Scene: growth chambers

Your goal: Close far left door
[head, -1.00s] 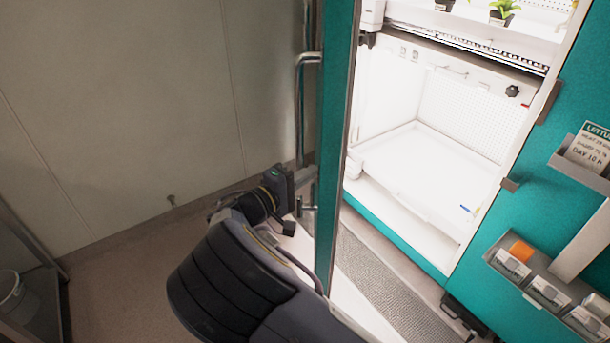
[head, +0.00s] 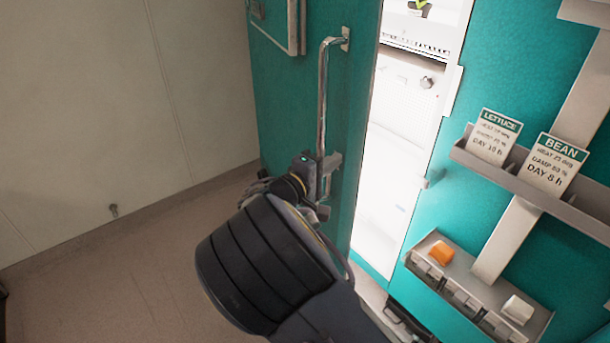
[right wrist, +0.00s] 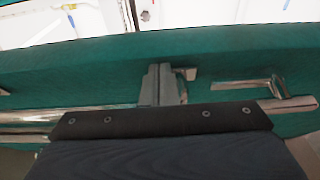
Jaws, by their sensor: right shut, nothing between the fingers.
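The far left door (head: 285,110) is a teal panel in the head view, partly open, its outer face turned towards me. A bright gap shows the lit white chamber (head: 392,170) to the right of its free edge. The door carries a long metal handle (head: 324,90). My right gripper (head: 330,170) is shut and empty at the lower part of the handle, against or very close to the door. In the right wrist view, the shut fingers (right wrist: 160,85) are in front of the teal door (right wrist: 80,75). My left gripper is not in view.
Right of the opening, a teal panel carries a card rack (head: 540,185) with lettuce and bean cards. Below it a small tray (head: 450,290) holds an orange block (head: 440,253) and a white one. Bare floor (head: 130,280) and a plain wall lie to the left.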

